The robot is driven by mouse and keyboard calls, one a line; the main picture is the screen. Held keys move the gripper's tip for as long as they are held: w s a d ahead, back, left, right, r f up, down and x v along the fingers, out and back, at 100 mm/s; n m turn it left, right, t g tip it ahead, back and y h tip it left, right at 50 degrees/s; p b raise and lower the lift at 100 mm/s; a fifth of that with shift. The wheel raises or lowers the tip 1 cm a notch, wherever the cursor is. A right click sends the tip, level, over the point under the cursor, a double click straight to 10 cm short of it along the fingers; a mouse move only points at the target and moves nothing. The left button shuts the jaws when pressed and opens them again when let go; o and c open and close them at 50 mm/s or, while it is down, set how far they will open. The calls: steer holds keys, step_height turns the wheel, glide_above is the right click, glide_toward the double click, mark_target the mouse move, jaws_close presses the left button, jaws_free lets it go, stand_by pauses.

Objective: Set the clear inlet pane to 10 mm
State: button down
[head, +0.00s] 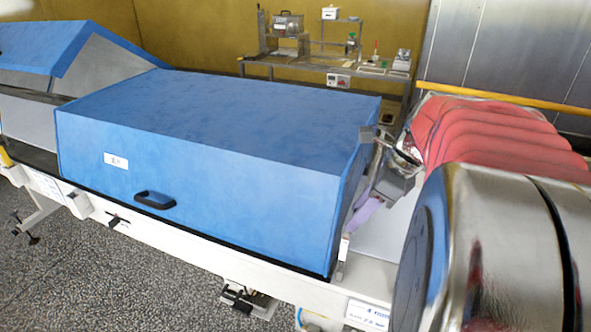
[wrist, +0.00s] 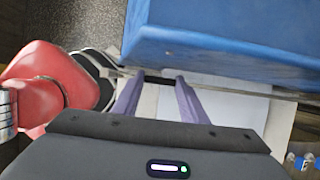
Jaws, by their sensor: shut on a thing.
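The blue hood (head: 215,130) stands over the white conveyor frame, and its right end is the inlet side. My gripper (head: 350,228) is at that end, low beside the hood's right edge. In the wrist view my purple fingers (wrist: 158,78) are shut on a short dark bar (wrist: 158,77), just below the blue hood edge (wrist: 225,45). The bar appears to be the grip of the clear inlet pane. The pane's sheet cannot be made out in either view, and its gap is not readable. A small white upright strip (head: 343,247) stands near my gripper; its marks are too small to read.
A pale flat surface (wrist: 228,110) lies under my fingers, with a thin rail (wrist: 245,92) crossing it. A black handle (head: 155,200) is on the hood's front. A bench with equipment (head: 335,68) stands behind. A second blue hood (head: 75,40) is open at the left.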

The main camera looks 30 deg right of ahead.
steer(key=shift+f, duration=0.35)
steer(key=c, duration=1.1)
jaws_free()
steer(key=shift+r, duration=0.1)
steer(key=v, duration=1.3)
steer(key=shift+s+d+r, duration=0.15)
steer(key=shift+r, duration=0.1)
steer(key=shift+f, duration=0.1)
